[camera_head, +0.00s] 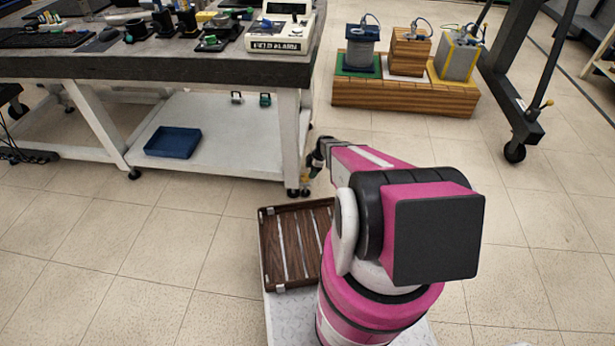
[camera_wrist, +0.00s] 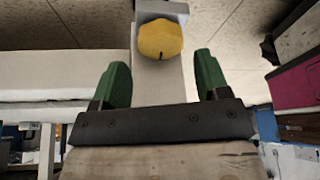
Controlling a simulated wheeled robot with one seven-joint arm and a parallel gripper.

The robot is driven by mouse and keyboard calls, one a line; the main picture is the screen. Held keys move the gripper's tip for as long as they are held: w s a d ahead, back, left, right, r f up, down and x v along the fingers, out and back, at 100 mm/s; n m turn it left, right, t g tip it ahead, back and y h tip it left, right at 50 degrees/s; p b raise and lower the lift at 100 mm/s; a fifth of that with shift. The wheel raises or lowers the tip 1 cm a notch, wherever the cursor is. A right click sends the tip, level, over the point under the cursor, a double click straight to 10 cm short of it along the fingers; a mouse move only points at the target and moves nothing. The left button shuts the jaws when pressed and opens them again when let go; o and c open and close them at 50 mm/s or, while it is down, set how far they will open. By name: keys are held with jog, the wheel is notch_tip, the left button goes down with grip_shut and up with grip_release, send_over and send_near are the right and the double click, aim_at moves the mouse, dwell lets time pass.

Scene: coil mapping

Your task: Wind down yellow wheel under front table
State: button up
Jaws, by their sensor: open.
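The yellow wheel (camera_wrist: 160,40) is a lobed knob with a small dark mark, on a pale bracket at the top middle of the wrist view. My gripper (camera_wrist: 162,60) has two green fingers, spread apart with the wheel between and just beyond their tips; I see no contact. In the head view my gripper (camera_head: 318,158) is low beside the right front leg of the front table (camera_head: 150,68), which has a dark top and a white frame. The wheel is not clear in the head view.
A blue tray (camera_head: 172,142) lies on the table's white lower shelf. Several coils stand on a wooden platform (camera_head: 405,98) behind on the right. A dark wheeled frame (camera_head: 520,110) stands at the far right.

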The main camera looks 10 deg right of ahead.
aim_at(305, 178)
jog(key=x, duration=0.4)
jog(key=shift+a+f, duration=0.15)
jog(key=shift+f, duration=0.2)
jog(key=c, duration=0.7)
jog(key=shift+o, duration=0.2)
jog(key=shift+s+m, duration=0.1)
jog(key=shift+m, duration=0.2)
jog(key=m+t, duration=0.1)
jog(key=m, duration=0.2)
jog(key=shift+s+r, duration=0.1)
jog(key=shift+s, duration=0.05)
jog(key=shift+s+a+m+t+h, duration=0.15)
jog(key=shift+m+t, duration=0.3)
jog(key=shift+m, duration=0.55)
jog(key=shift+d+m+t+h, duration=0.1)
jog(key=shift+m+t+h, duration=0.25)
jog(key=shift+m, duration=0.65)
